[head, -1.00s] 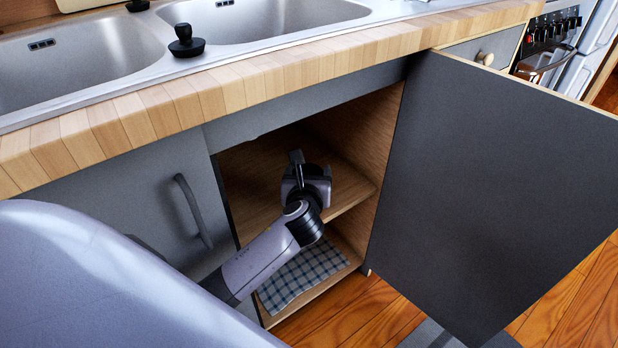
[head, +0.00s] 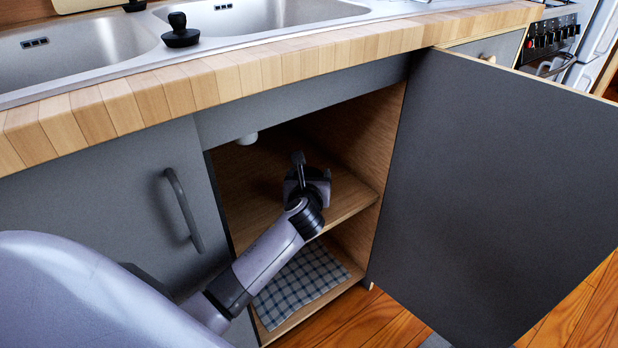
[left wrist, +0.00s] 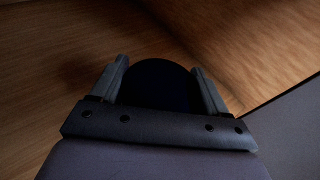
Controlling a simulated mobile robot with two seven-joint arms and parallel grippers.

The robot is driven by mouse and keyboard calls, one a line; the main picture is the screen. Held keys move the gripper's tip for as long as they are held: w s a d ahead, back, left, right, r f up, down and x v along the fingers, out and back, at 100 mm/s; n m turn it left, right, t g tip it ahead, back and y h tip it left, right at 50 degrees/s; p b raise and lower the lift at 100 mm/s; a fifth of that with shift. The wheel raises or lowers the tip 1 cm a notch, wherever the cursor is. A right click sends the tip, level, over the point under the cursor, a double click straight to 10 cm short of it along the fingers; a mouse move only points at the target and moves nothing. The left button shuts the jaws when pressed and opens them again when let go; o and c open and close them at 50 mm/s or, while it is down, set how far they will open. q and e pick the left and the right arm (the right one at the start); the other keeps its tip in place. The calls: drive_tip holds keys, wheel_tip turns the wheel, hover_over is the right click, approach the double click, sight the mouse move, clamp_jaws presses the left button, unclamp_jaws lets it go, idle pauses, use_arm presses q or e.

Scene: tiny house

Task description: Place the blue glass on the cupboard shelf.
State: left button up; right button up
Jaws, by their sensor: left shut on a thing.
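My left gripper (head: 300,168) is inside the open cupboard, at the upper shelf (head: 340,203). In the left wrist view its two fingers (left wrist: 162,85) are shut on a dark, rounded thing, which I take to be the blue glass (left wrist: 160,82); it looks almost black in the shade. The head view does not show the glass clearly behind the gripper. I cannot tell whether the glass touches the shelf. My right gripper is not in view.
The cupboard's door (head: 500,190) stands wide open on the right. A checked cloth (head: 300,283) lies on the cupboard's bottom. The wooden counter edge (head: 230,75) runs above the opening. A closed door with a handle (head: 183,210) is on the left.

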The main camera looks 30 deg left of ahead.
use_arm(q)
drive_tip(key=o, duration=1.2)
drive_tip(key=shift+c, duration=0.2)
drive_tip(key=shift+s+r, duration=0.1)
drive_tip(key=s+d+n+h+p, duration=0.2)
drive_tip(key=s+d+n+h, duration=0.4)
drive_tip(key=s+d+n, duration=0.3)
drive_tip(key=s+d+r+n+g+h+p, duration=0.1)
drive_tip(key=s+d+n+h, duration=0.4)
drive_tip(key=s+d+n, duration=0.5)
drive_tip(key=s+n+p, duration=0.1)
drive_tip(key=s+n, duration=0.5)
drive_tip(key=n, duration=0.2)
drive_tip(key=shift+s+r+h+p, duration=0.15)
drive_tip(key=shift+s+h+p, duration=0.05)
drive_tip(key=shift+h+p, duration=0.2)
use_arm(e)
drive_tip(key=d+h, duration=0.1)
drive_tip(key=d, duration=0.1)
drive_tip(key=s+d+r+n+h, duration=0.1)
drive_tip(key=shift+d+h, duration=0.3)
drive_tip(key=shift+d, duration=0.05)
use_arm(q)
drive_tip(key=shift+s+d, duration=0.1)
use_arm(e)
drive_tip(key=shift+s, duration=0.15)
